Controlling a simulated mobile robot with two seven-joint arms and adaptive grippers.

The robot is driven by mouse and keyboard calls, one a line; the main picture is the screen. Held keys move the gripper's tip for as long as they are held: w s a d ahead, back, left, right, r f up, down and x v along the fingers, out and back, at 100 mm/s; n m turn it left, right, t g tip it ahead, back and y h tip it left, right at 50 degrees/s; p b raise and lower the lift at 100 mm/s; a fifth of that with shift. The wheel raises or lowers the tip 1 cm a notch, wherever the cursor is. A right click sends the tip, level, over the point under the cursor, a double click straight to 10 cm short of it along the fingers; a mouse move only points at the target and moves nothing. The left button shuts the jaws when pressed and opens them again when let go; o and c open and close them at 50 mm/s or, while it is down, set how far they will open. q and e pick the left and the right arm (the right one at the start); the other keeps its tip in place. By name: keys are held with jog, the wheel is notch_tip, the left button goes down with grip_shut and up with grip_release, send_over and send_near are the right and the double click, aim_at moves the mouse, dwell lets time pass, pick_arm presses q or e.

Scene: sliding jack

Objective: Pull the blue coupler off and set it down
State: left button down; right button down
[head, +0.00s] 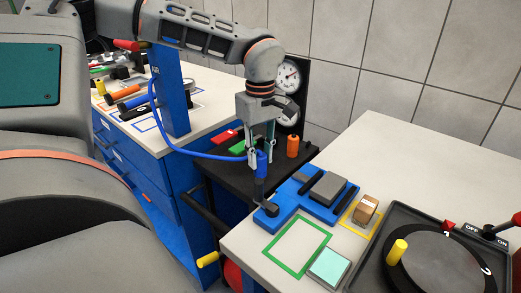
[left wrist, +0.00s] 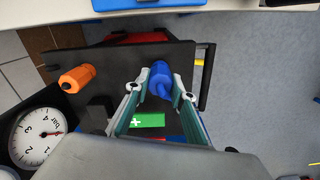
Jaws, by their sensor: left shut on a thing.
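The blue coupler (head: 261,163) is at the end of a blue hose (head: 195,153) by the dark cart, and shows in the left wrist view (left wrist: 161,76). My left gripper (head: 262,152) points down and is shut on the coupler, a finger on each side; the fingertips also frame it in the left wrist view (left wrist: 170,90). In the head view a dark upright stub (head: 260,188) lies just below the coupler; I cannot tell whether the two are joined. My right gripper is not in view.
The dark cart top holds an orange cylinder (head: 293,146), a green block (head: 243,146) and a red block (head: 224,136). Gauges (head: 288,77) stand behind. The light table (head: 385,150) carries a blue fixture (head: 290,211), a green-outlined square (head: 297,247) and a turntable (head: 440,262).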

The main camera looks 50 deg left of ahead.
aim_at(260, 155)
pick_arm(q)
jog(key=shift+r, duration=0.15)
jog(key=shift+r, duration=1.45)
